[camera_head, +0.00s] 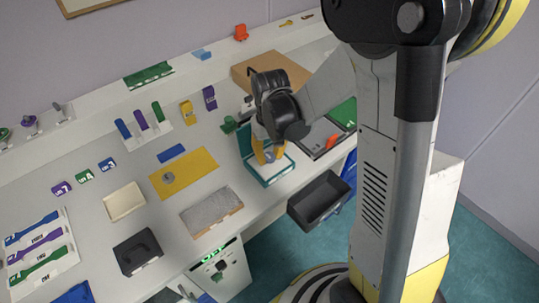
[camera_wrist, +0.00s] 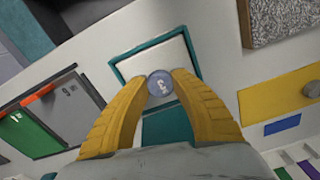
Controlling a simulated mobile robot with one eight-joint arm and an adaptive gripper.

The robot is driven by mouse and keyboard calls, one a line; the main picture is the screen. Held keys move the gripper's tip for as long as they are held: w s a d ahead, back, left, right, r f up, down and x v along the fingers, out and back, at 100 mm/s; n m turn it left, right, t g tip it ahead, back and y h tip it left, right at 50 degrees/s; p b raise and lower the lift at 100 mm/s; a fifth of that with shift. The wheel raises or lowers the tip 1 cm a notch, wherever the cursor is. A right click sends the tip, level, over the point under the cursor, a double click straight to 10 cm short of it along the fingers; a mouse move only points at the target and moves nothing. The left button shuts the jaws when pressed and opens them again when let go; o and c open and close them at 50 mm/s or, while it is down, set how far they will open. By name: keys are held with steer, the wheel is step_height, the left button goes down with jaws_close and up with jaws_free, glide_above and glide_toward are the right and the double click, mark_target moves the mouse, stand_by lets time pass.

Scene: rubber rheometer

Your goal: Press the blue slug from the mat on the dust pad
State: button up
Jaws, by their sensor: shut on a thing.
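My gripper (camera_head: 268,156), with yellow fingers, is shut on a round blue-grey slug (camera_wrist: 160,83) with a pale mark on its face.
A grey speckled slab (camera_head: 211,212) lies near the front edge. A blue block (camera_head: 171,153) lies by the mat. A dark open bin (camera_head: 320,202) hangs at the bench front. A cardboard box (camera_head: 285,68) stands behind my gripper. A grey-and-green board (camera_wrist: 45,125) is beside the frame.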

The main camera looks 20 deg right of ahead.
steer(key=shift+f+b, duration=0.55)
steer(key=shift+b, duration=0.05)
stand_by(1.7)
steer(key=shift+r+p, duration=2.55)
steer(key=shift+r, duration=1.05)
steer(key=shift+f, duration=0.1)
